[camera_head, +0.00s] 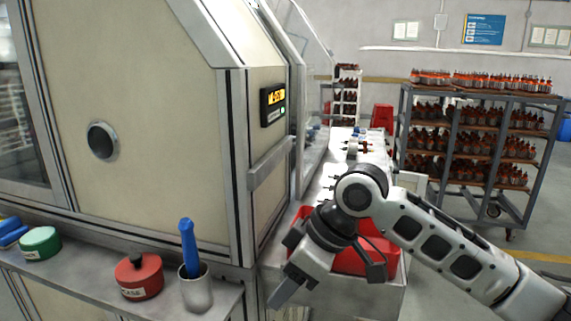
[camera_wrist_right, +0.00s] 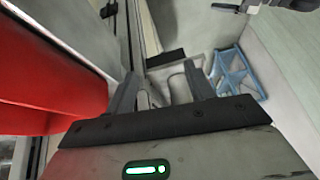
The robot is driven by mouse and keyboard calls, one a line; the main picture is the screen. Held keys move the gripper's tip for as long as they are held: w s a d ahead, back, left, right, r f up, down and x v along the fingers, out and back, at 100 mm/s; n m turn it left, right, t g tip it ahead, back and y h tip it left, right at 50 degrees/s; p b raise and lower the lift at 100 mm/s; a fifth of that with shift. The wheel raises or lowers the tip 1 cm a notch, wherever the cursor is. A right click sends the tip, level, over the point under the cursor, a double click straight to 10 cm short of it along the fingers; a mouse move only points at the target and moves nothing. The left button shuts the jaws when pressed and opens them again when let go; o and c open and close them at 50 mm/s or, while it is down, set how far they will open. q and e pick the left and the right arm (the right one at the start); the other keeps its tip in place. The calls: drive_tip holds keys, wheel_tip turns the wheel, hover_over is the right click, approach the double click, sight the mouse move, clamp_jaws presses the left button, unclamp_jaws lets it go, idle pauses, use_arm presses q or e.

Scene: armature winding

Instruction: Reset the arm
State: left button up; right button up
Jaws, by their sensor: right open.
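My right arm (camera_head: 440,240) reaches in from the lower right of the head view, white with dark joints. Its gripper (camera_head: 284,292) points down and left, in front of a red bin (camera_head: 372,258) at the end of the bench. In the right wrist view the gripper (camera_wrist_right: 163,88) has its two dark fingers apart with nothing held between them. A large red surface (camera_wrist_right: 50,90) lies close on the left there. A blue lattice piece (camera_wrist_right: 236,74) shows beyond the right finger. My left gripper is not in the head view.
A beige machine cabinet (camera_head: 150,130) fills the left. Its ledge holds a green tin (camera_head: 40,242), a red tin (camera_head: 138,278) and a grey cup (camera_head: 196,290) with a blue-handled tool (camera_head: 187,246). A loaded rack (camera_head: 470,150) stands behind right; floor near it is clear.

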wheel_tip(320, 180, down, 16)
drive_tip(key=s+a+m+t+y, duration=0.1)
drive_tip(key=s+m+t+y, duration=0.2)
drive_tip(key=m+t, duration=0.25)
drive_tip(key=s+d+f+m+t+h, duration=0.3)
drive_tip(key=s+d+f+m+h, duration=0.3)
drive_tip(key=s+d+f, duration=0.6)
drive_tip(key=s+d, duration=0.2)
drive_tip(key=d, duration=0.1)
drive_tip(key=shift+s+d+f, duration=0.2)
drive_tip(key=shift+s+d, duration=0.05)
drive_tip(key=shift+s, duration=0.05)
drive_tip(key=shift+t, duration=0.25)
